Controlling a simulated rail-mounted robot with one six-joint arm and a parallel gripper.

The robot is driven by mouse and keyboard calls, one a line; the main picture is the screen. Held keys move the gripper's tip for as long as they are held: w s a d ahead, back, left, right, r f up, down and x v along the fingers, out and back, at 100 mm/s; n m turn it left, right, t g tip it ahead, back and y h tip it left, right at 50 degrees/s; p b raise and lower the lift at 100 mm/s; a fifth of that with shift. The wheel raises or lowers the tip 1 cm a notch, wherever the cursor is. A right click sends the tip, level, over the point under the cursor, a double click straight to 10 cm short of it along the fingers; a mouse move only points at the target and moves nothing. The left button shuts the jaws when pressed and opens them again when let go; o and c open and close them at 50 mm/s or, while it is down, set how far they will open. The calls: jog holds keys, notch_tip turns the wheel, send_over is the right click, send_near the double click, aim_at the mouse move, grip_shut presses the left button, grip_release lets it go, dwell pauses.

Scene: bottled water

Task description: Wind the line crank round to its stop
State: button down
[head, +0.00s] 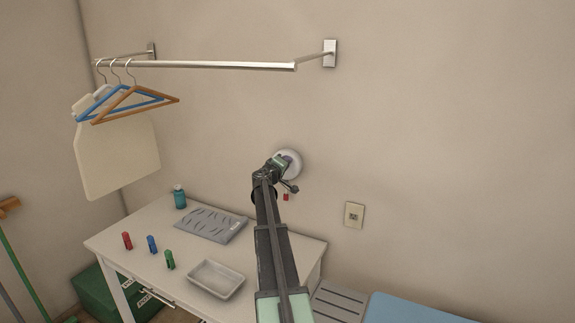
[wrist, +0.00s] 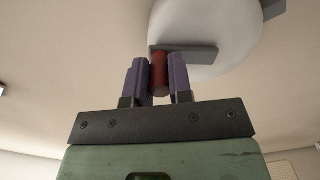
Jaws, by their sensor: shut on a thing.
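A red handle (wrist: 160,72) stands out from the end of that arm. My gripper (wrist: 160,80) has its two purple fingers shut on the red handle, one on each side. In the head view my arm covers the handle and the fingertips.
A small red thing (head: 286,197) shows below the housing. A white table (head: 120,238) holds a tray (head: 215,279), a grey mat (head: 211,224), a teal bottle (head: 180,197) and several pegs. A rail (head: 200,65) with hangers is above; a wall plate (head: 354,214) is right.

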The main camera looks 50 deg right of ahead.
jog(key=w+a+f+n+b, duration=0.15)
jog(key=w+n, duration=0.55)
jog(key=n, duration=1.2)
notch_tip(320, 180, down, 7)
jog(key=s+n+b, duration=0.2)
jog(key=n+b, duration=0.5)
jog(key=n, duration=1.2)
jog(key=shift+s+d+n, duration=0.15)
jog(key=shift+d+n, duration=0.1)
jog(key=shift+n, duration=0.15)
jog(key=shift+f, duration=0.1)
jog(key=c, duration=1)
grip_release()
jog(key=shift+c, duration=0.2)
